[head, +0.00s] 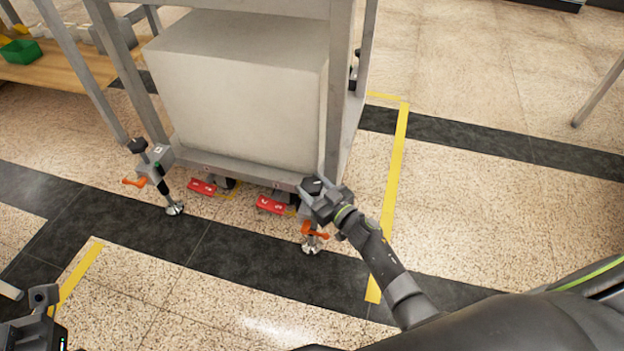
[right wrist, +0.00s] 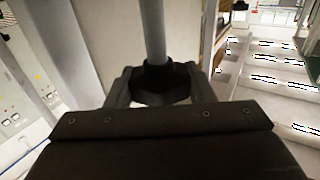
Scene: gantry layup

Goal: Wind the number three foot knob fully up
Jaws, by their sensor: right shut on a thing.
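My right gripper (head: 324,196) is at the front right corner of the grey frame, shut on a black foot knob (head: 312,186). In the right wrist view the dark lobed knob (right wrist: 165,84) sits between the two grey fingers, with a grey rod running up the picture from it. An orange lever (head: 316,231) and a silver foot pad (head: 311,248) show below the gripper. I cannot read a number on this foot, nor tell whether its pad touches the floor. Part of my left gripper (head: 40,310) shows at the lower left, away from the frame; its jaws are unclear.
Another foot with a black knob (head: 137,146), orange lever (head: 133,182) and pad (head: 174,208) stands at the front left corner. Red pedals (head: 271,205) stick out under the frame between the feet. A large pale block (head: 240,90) fills the frame. Floor in front is clear.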

